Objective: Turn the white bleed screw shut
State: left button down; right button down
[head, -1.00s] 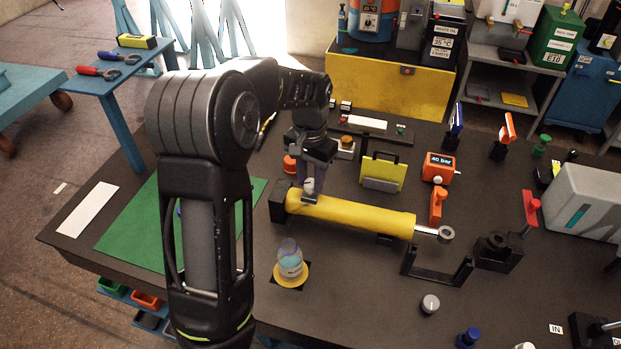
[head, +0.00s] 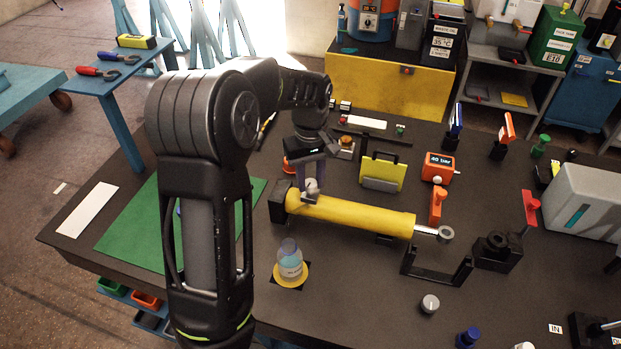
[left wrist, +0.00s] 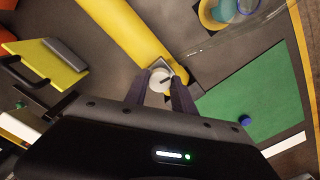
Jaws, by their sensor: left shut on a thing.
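The white bleed screw (left wrist: 161,80) shows in the left wrist view as a round white head with a dark slot, beside the yellow cylinder (left wrist: 125,30). My left gripper (left wrist: 160,92) is shut on it, one finger on each side. In the head view the white screw (head: 312,186) sits at the left end of the yellow cylinder (head: 350,216), below my left gripper (head: 314,180). The cylinder lies on the dark bench with its rod end to the right. My right gripper is not in view.
A clear bottle (head: 289,260) stands on a yellow ring in front of the cylinder. A yellow-green plate (head: 383,171) and an orange 40 bar gauge (head: 439,168) stand behind it. A green mat (head: 140,228) lies at left. A black bracket (head: 437,270) stands at the rod end.

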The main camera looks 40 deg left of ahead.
aim_at(311, 183)
pick_arm(q)
jog(key=shift+n, duration=0.9)
jog(key=c, duration=1.1)
grip_release()
jog(key=shift+o, duration=0.2)
jog(key=shift+r, duration=0.15)
notch_tip(311, 183, up, 8)
jog(key=shift+f+b, duration=0.25)
jog(key=shift+b, duration=0.45)
